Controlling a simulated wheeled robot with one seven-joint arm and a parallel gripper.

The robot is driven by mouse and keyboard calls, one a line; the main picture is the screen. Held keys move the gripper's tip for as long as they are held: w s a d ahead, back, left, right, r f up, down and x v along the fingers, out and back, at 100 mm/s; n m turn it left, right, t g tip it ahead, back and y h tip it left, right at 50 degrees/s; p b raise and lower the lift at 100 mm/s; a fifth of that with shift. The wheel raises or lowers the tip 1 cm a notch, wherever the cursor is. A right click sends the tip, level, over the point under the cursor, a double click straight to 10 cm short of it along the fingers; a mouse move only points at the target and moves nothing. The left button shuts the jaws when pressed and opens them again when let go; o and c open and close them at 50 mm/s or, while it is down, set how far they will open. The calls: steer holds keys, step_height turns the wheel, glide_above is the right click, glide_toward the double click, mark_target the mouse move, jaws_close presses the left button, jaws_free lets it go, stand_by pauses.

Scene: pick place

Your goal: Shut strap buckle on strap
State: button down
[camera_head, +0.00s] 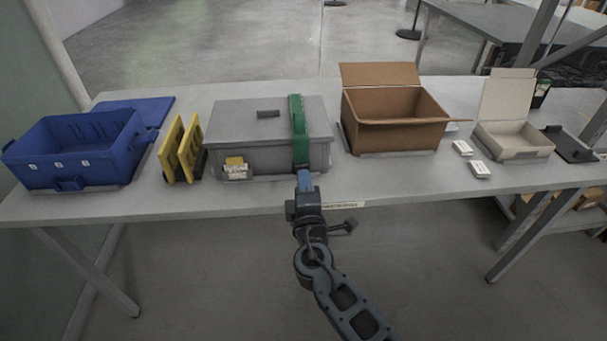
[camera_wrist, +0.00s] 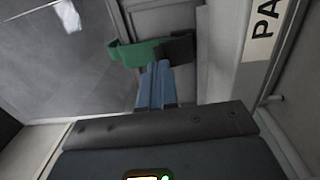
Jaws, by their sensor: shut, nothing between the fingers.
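A green strap (camera_head: 298,125) runs over the lid and down the front of a grey lidded box (camera_head: 230,155) in the middle of the table. In the wrist view the green strap (camera_wrist: 140,52) meets a dark piece (camera_wrist: 180,47), which looks like the buckle; I cannot tell whether it is latched. My gripper (camera_head: 304,176) is at the box's front, just below the lower end of the strap. In the wrist view its blue fingers (camera_wrist: 158,70) are shut with nothing between them. Their tips are close to the strap; contact is unclear.
Left are a blue bin (camera_head: 70,150) and yellow panels (camera_head: 181,148). Right are an open cardboard box (camera_head: 395,135), an open white box (camera_head: 512,140), small white packs (camera_head: 480,169) and a black tray (camera_head: 570,145). The table's front edge lies close under my gripper.

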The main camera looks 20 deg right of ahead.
mark_target(302, 157)
steer(key=shift+w+d, duration=0.25)
steer(key=shift+w, duration=0.45)
steer(key=shift+r, duration=0.1)
steer(key=shift+w+r+p, duration=0.2)
steer(key=shift+r+p, duration=0.15)
steer(key=shift+p, duration=0.7)
steer(key=p, duration=0.1)
steer(key=g+p, duration=0.1)
steer(key=p, duration=0.1)
steer(key=shift+w+d+r, duration=0.2)
steer(key=shift+w, duration=0.2)
steer(key=shift+w+y, duration=0.15)
steer(key=shift+y, duration=0.15)
steer(key=shift+w+f, duration=0.1)
steer(key=shift+w, duration=0.05)
steer(key=shift+d+r, duration=0.1)
steer(key=shift+r, duration=0.1)
steer(key=shift+w, duration=0.1)
